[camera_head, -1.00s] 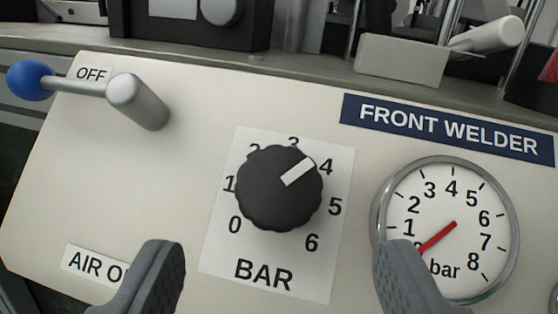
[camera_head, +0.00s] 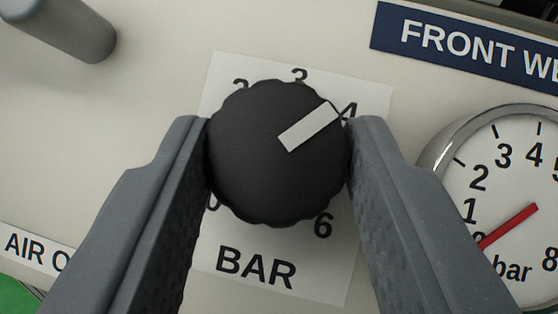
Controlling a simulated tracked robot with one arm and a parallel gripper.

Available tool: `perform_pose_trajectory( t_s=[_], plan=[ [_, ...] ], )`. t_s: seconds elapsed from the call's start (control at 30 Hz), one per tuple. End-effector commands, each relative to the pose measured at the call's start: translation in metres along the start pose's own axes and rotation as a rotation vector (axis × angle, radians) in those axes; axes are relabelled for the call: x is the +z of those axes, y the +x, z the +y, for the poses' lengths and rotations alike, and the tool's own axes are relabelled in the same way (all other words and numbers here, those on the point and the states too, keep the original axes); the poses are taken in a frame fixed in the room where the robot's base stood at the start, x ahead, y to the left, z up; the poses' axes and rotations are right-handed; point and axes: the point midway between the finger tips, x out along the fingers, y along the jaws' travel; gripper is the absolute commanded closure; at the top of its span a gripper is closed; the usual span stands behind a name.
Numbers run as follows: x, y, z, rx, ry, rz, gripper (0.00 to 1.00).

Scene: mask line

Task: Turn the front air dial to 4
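The black front air dial (camera_head: 255,165) with a white pointer bar is in the middle of the view on a white BAR scale plate (camera_head: 335,275). The pointer aims up and right, close to the 4 and slightly to its 3 side. My gripper (camera_head: 279,122) has one grey finger on the left and one on the right of the dial. Both fingertips appear to touch its sides. The fingers hide the 1 and the 5 and partly cover the 0. The round gauge (camera_head: 520,165) at right has its red needle near 0.
A FRONT WELDER label (camera_head: 470,45) is at upper right. A grey lever end (camera_head: 75,30) stands out at upper left. An AIR label (camera_head: 35,248) is at lower left, partly hidden by my left finger.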

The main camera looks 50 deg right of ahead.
Motion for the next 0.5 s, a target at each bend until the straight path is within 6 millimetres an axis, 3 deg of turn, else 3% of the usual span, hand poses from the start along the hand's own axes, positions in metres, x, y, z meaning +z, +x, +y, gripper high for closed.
perform_pose_trajectory(
  t_s=[0.5],
  plan=[
    [-0.0024,0.0002,-0.0005,0.039,0.045,0.003,0.85]
  ],
)
